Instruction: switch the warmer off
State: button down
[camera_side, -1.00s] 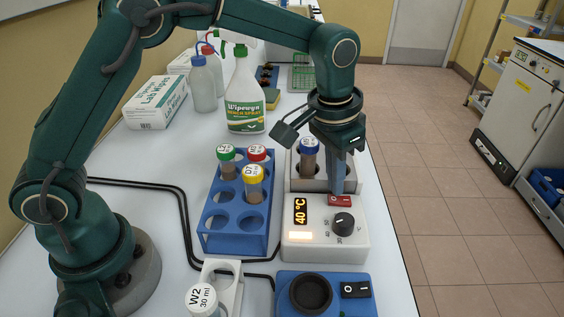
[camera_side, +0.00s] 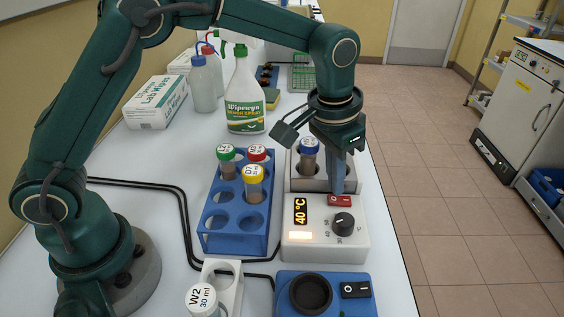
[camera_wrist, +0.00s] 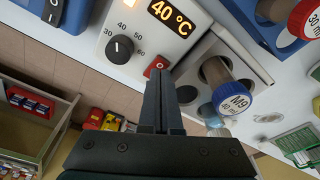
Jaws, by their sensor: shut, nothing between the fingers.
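The warmer (camera_side: 293,252) is a white box with a lit display reading 40 °C, a black dial (camera_side: 343,223) and a red rocker switch (camera_side: 341,201). An orange-white light glows on its front. A blue-capped tube (camera_side: 309,147) stands in its grey block. In the wrist view the display (camera_wrist: 172,17) also reads 40 °C, and the red switch (camera_wrist: 156,65) shows just beyond the fingertips. My gripper (camera_side: 337,191) is shut and empty, pointing down at the switch's far edge. Its fingers (camera_wrist: 160,75) hide part of the switch; I cannot tell whether they touch it.
A blue rack (camera_side: 214,243) with several capped tubes stands left of the warmer. A blue device (camera_side: 289,284) with a black rocker switch is in front. A spray bottle (camera_side: 246,95) stands behind the rack. The bench's right edge is close to the warmer.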

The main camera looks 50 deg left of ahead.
aim_at(332, 198)
jog(key=shift+f, duration=0.85)
dwell(0.9)
jog(key=shift+r, duration=3.55)
